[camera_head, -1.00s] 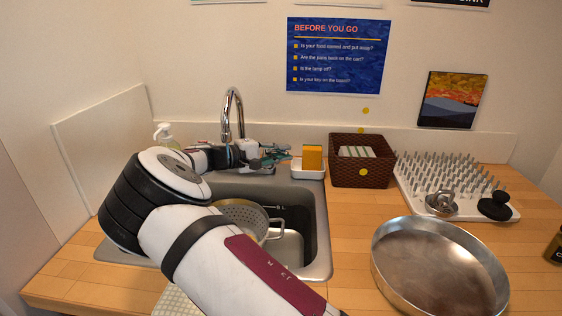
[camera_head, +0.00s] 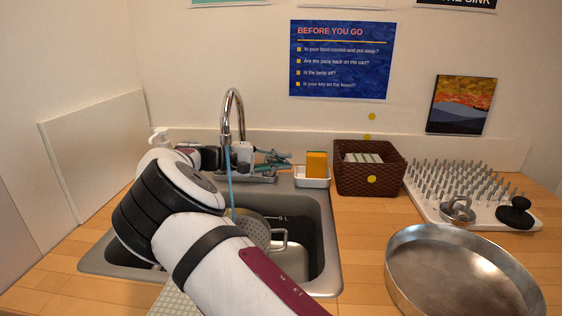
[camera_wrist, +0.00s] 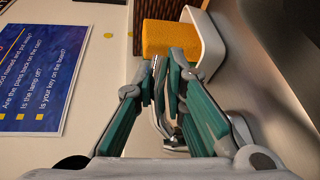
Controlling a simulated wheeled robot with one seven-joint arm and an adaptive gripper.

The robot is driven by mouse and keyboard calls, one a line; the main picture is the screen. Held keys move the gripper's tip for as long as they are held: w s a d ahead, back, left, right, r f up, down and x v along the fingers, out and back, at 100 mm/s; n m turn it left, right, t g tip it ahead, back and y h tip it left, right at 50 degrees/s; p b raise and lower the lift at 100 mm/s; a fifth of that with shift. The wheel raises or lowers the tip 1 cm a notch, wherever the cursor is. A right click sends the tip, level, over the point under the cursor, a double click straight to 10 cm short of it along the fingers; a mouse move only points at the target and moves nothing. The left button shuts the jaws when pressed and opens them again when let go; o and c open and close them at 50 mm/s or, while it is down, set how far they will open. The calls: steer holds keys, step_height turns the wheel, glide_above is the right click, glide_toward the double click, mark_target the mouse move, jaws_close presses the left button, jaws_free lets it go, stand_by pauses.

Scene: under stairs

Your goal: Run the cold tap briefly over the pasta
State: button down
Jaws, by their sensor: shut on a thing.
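The chrome tap (camera_head: 232,105) arches over the steel sink (camera_head: 328,262). A thin blue stream of water (camera_head: 229,188) falls from its spout toward the colander. The grey perforated colander (camera_head: 256,226) sits in the sink, partly behind my arm; I cannot make out pasta in it. My gripper (camera_head: 277,162) is beside the tap's base, its teal fingers pointing right. In the wrist view, my gripper (camera_wrist: 168,72) is shut on a slim metal tap lever (camera_wrist: 158,105), mostly hidden between the fingers.
A yellow sponge (camera_head: 316,164) stands in a white dish (camera_head: 312,181) just beyond my fingertips. A brown basket (camera_head: 369,180), a pegged drying rack (camera_head: 432,205) and a large round pan (camera_head: 405,285) are on the right.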

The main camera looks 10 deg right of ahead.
steer(key=c, duration=1.6)
jaws_free()
steer(key=shift+a, duration=0.1)
steer(key=a+r, duration=0.2)
steer(key=a, duration=0.9)
steer(key=shift+s+a, duration=0.35)
steer(key=shift+s, duration=0.05)
